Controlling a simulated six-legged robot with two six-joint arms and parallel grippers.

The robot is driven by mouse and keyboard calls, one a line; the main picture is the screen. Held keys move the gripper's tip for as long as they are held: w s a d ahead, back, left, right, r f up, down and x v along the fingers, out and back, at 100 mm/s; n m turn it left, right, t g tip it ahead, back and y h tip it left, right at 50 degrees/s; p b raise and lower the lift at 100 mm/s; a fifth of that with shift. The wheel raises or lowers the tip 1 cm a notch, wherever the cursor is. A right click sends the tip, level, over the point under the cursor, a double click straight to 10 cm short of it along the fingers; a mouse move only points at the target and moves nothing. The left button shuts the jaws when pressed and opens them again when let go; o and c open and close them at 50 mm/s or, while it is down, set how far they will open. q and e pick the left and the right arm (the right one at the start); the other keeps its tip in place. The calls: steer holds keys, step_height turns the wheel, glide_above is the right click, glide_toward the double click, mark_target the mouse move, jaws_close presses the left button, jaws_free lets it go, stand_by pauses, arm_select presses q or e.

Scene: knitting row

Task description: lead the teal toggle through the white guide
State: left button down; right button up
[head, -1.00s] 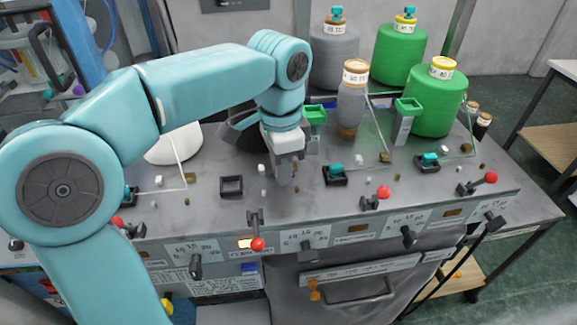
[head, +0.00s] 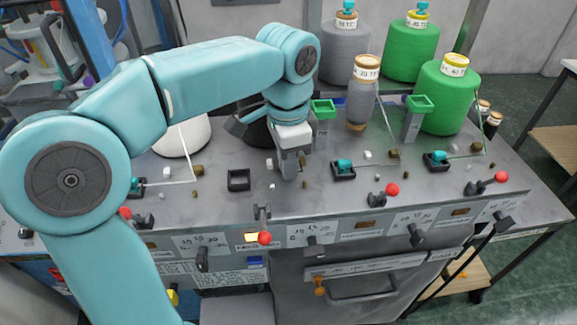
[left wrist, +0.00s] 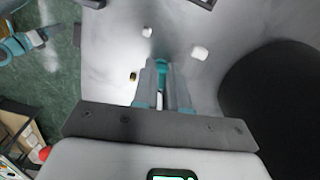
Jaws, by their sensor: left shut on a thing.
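My left gripper (head: 290,174) is shut low over the grey machine top, in front of the left green-topped guide. In the left wrist view its fingers (left wrist: 163,97) are closed on a small teal piece (left wrist: 162,68), which appears to be the teal toggle. The gripper mostly hides it in the head view. Other teal toggles sit in black holders, one right of the gripper (head: 344,164) and one farther right (head: 437,156). The black holder (head: 239,180) left of the gripper looks empty. I cannot pick out the white guide for sure. My right gripper is not in view.
Green-topped guides stand behind the gripper (head: 322,109) and farther right (head: 417,105). Yarn cones, grey (head: 344,55) and green (head: 448,97), line the back. A black cone (left wrist: 275,110) is close to the gripper. Small white blocks (left wrist: 199,52) dot the top. Red-knobbed levers (head: 265,238) line the front.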

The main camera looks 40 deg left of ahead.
arm_select(q)
steer(key=shift+a, duration=0.1)
steer(key=shift+s+a+r+b, duration=0.1)
steer(key=shift+s+a+b, duration=0.15)
steer(key=shift+s+a, duration=0.75)
steer(key=shift+s+a+b, duration=0.2)
steer(key=shift+s+a, duration=0.55)
steer(key=shift+s, duration=0.45)
steer(key=shift+a, duration=0.1)
